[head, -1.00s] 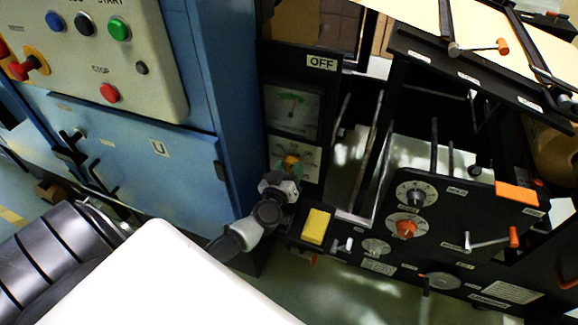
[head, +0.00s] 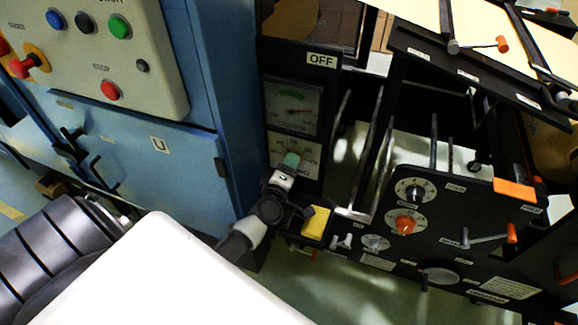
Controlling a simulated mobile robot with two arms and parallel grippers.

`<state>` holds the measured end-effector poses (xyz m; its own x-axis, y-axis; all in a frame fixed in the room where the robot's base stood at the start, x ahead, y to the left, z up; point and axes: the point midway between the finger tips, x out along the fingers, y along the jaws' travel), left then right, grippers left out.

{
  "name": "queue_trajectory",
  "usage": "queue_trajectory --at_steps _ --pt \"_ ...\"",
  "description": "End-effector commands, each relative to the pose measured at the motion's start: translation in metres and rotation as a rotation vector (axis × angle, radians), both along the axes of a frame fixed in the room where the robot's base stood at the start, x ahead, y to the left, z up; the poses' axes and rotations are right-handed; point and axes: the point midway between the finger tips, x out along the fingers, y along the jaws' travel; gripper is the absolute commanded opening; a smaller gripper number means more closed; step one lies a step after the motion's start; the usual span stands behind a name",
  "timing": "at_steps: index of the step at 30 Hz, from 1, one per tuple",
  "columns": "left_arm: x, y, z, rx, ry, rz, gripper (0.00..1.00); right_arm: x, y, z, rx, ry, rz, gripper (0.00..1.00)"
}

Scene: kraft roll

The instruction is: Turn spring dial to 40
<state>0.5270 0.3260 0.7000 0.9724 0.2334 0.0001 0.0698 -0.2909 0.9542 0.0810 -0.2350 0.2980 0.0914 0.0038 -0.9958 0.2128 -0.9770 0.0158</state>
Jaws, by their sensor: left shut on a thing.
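The spring dial's pale scale plate (head: 309,153) is on the black column, below a gauge with a green band (head: 292,104). My left gripper (head: 290,162) reaches up to this plate from below and is shut on the dial's knob. The gripper covers the knob and much of the scale, so the pointer and the number it stands at cannot be read. My right gripper is not in view.
The blue cabinet (head: 190,195) stands close on the left, with a button panel (head: 110,60) above. A yellow block (head: 316,222) sits just right of my gripper. A black panel with a white-knobbed dial (head: 415,190), an orange-knobbed dial (head: 405,224) and a crank handle (head: 485,238) is at right.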

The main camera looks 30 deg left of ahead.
Motion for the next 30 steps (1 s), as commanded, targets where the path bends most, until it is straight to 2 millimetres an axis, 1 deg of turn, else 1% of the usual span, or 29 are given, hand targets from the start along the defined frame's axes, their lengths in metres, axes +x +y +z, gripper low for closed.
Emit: queue_trajectory --at_steps 5,12,17,30 --pt "0.000 0.000 -0.001 -0.126 -0.029 0.000 0.22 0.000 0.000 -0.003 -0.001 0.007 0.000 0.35" --pt "0.000 0.000 -0.001 -0.241 -0.056 0.002 0.22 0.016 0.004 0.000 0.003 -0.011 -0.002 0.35" --pt "0.000 0.000 -0.001 -0.280 -0.065 0.001 0.22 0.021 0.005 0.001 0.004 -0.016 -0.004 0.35" --pt "0.000 0.000 -0.001 -0.297 -0.069 0.001 0.22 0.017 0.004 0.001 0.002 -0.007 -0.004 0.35"
